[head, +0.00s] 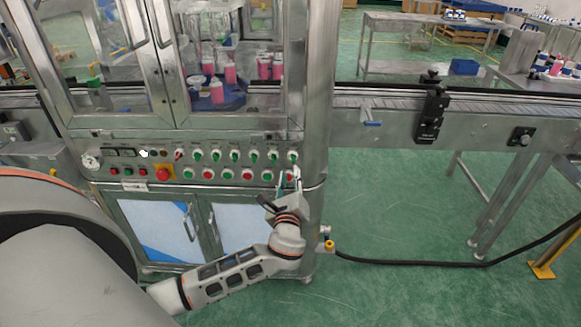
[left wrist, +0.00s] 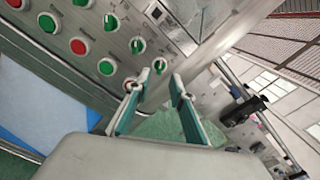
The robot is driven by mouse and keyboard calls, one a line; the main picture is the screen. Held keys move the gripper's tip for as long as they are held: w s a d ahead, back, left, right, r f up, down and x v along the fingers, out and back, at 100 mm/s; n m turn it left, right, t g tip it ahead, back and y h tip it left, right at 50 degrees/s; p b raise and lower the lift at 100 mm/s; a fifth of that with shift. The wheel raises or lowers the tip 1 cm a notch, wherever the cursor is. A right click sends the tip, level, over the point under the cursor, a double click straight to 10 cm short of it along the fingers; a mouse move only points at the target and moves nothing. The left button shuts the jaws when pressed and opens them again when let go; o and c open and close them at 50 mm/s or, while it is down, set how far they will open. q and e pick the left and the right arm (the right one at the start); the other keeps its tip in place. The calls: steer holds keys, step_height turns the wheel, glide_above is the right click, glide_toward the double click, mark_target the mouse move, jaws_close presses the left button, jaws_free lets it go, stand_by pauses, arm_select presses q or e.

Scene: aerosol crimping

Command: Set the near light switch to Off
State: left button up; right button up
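The control panel (head: 225,165) on the machine front has an upper row of round selector knobs and a lower row of green and red buttons. The labels are too small to read, so I cannot tell which is the near light switch. My left gripper (head: 291,176) is open at the panel's right end. In the left wrist view its fingertips (left wrist: 156,82) are apart, with nothing between the pads. The rightmost green knob (left wrist: 160,66) shows just beyond the gap between them. The left finger partly covers the rightmost red button (left wrist: 133,84). My right gripper is not in view.
A red emergency button on a yellow plate (head: 163,174) is at the panel's left. Glass doors (head: 225,60) stand above and cabinet doors (head: 160,225) below. A conveyor (head: 400,103) runs to the right. A black cable (head: 430,262) crosses the green floor.

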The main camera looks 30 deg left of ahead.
arm_select(q)
steer(key=shift+v, duration=2.2)
steer(key=s+d+f+n+g+h, duration=0.1)
steer(key=s+d+f+n+h, duration=0.1)
steer(key=f, duration=0.4)
steer(key=s+d+f+n+g+h, duration=0.1)
steer(key=s+d+f+n+h, duration=0.15)
steer(key=f, duration=0.35)
steer(key=s+d+f+n+g+h, duration=0.1)
steer(key=s+d+f+n+h, duration=0.3)
steer(key=s, duration=0.5)
steer(key=s+d+f+n+g+h, duration=0.1)
steer(key=s+d+f+n+h, duration=0.3)
steer(key=s+d+f+n, duration=0.3)
steer(key=s+d+n, duration=0.1)
steer(key=s+n, duration=0.2)
steer(key=n, duration=0.1)
steer(key=shift+d, duration=0.25)
